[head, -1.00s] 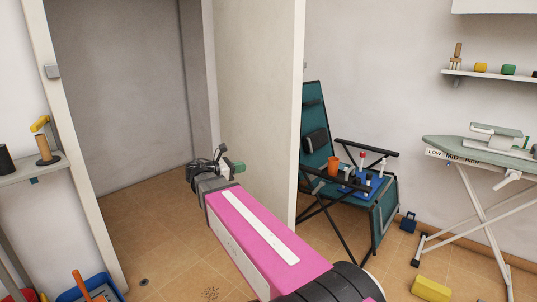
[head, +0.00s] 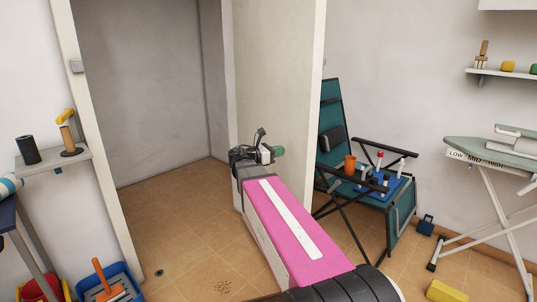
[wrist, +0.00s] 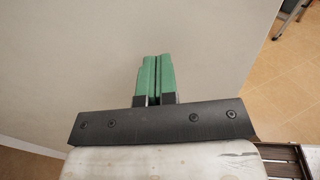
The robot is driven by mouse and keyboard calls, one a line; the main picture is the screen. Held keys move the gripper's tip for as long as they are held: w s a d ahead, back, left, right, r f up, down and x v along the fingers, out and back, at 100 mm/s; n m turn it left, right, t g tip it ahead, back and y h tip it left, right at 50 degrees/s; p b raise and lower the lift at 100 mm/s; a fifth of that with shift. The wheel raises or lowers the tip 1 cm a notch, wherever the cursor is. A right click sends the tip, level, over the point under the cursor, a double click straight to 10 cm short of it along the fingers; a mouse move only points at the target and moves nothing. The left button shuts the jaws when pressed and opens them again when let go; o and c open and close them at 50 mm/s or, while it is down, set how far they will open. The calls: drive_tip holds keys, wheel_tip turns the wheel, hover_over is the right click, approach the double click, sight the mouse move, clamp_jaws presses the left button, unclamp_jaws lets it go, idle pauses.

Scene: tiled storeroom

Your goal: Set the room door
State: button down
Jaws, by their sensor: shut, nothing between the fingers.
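The room door (head: 272,75) is a plain cream panel standing open at the right side of the doorway, its free edge toward me. The open doorway (head: 145,90) shows a bare grey wall beyond. My gripper (head: 278,151) is at the door's left face, low on the panel. In the wrist view its green fingers (wrist: 154,78) are together and empty, pointing at the pale door surface (wrist: 80,60). I cannot tell whether the fingertips touch the door. No handle shows on the visible face.
A green folding chair (head: 333,105) with a blue tray and an orange cup stands right of the door. An ironing board (head: 495,152) is at far right, a yellow block (head: 445,291) on the floor. Buckets (head: 112,286) and a shelf (head: 52,164) are at left. The doorway floor is clear.

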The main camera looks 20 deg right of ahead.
sight(291, 149)
drive_tip(key=shift+w+d, duration=0.15)
drive_tip(key=shift+d, duration=0.6)
drive_tip(key=shift+w+d, duration=0.1)
drive_tip(key=shift+d, duration=0.6)
drive_tip(key=shift+d, duration=0.15)
drive_tip(key=shift+d, duration=0.75)
drive_tip(key=shift+a, duration=0.15)
